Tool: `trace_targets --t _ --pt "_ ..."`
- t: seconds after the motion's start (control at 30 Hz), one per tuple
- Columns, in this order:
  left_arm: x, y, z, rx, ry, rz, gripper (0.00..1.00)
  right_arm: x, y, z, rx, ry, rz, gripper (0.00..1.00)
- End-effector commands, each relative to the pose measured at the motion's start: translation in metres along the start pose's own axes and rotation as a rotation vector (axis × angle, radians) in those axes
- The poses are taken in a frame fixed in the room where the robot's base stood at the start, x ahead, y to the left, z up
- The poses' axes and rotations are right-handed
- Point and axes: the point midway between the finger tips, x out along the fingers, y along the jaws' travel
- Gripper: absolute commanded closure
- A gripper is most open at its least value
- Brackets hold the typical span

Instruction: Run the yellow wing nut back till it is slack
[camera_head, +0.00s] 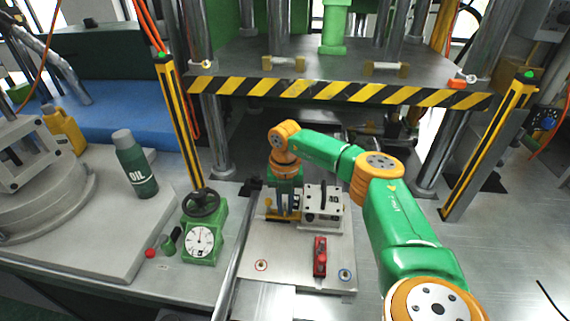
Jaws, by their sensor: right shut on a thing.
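My right arm reaches in from the right, and its gripper (284,208) points down at the left side of a grey metal mould block (325,196) on a metal plate. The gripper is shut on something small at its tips. The yellow wing nut (272,216) shows only as a little yellow at the fingers, and the gripper hides most of it. How far the nut is turned cannot be seen. My left gripper is not in view.
A red clamp handle (320,257) stands at the plate's front. A green dial gauge with a black handwheel (202,243) and a green oil bottle (135,165) are to the left. A striped press edge (330,91) and yellow-black posts (180,125) frame the work area.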

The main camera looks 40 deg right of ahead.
Motion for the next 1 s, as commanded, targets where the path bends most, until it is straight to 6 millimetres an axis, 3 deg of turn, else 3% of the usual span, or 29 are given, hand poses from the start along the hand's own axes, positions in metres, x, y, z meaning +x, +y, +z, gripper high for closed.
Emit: trace_targets --t 1.0 --pt "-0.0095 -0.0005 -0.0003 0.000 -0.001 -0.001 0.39 0.0002 0.0005 0.0002 -0.963 -0.002 0.001 1.00"
